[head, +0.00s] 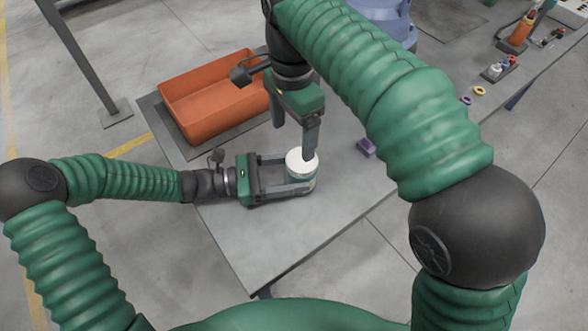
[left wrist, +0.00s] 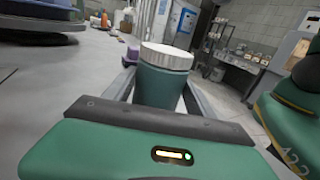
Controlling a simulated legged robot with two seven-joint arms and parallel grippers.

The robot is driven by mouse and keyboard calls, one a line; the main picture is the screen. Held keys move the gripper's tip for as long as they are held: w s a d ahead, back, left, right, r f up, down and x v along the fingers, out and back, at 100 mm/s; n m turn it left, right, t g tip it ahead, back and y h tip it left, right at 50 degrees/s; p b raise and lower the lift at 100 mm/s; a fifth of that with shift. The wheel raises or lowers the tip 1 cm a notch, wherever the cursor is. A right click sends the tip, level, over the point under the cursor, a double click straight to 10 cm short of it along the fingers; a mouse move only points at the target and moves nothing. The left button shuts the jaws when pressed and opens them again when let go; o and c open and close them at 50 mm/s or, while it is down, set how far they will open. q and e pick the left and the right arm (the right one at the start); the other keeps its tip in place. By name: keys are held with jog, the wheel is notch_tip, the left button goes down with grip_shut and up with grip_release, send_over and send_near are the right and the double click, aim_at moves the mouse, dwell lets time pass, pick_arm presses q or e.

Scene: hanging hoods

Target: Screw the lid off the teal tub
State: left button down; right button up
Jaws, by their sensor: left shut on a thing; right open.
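The teal tub (head: 297,178) stands upright on the grey table, with a white lid (head: 301,160) on top. In the left wrist view the tub (left wrist: 160,86) and its ribbed white lid (left wrist: 167,56) show large in the middle. My left gripper (head: 301,174) is shut on the tub's body from the left, one finger on each side, below the lid. My right gripper (head: 311,138) is above, pointing down, with a fingertip at or close to the lid's edge.
An orange bin (head: 212,100) stands on a dark mat behind my left gripper. A purple block (head: 366,147) lies right of the tub. Small rings (head: 480,91) and bottles (head: 520,35) are farther back. The table's front is clear.

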aim_at(302, 162)
pick_arm(q)
jog(key=shift+d, duration=0.65)
pick_arm(e)
jog(key=m, duration=0.2)
jog(key=d+m, duration=0.1)
jog(key=m, duration=0.1)
jog(key=d+m, duration=0.1)
jog(key=m, duration=0.1)
jog(key=shift+w+d, duration=0.1)
pick_arm(q)
jog(key=shift+d, duration=0.15)
pick_arm(e)
jog(key=m, duration=0.2)
jog(key=shift+d+m, duration=0.3)
jog(key=shift+d, duration=0.05)
jog(key=shift+w+d+m, duration=0.1)
jog(key=shift+m, duration=1.7)
pick_arm(q)
jog(key=shift+a, duration=0.25)
pick_arm(e)
jog(key=shift+m, duration=0.4)
pick_arm(q)
jog(key=shift+a, duration=0.15)
pick_arm(e)
jog(key=shift+a+f, duration=0.3)
jog(key=shift+f, duration=0.05)
notch_tip(302, 162, down, 7)
jog(key=shift+f, duration=0.15)
jog(key=shift+c, duration=0.3)
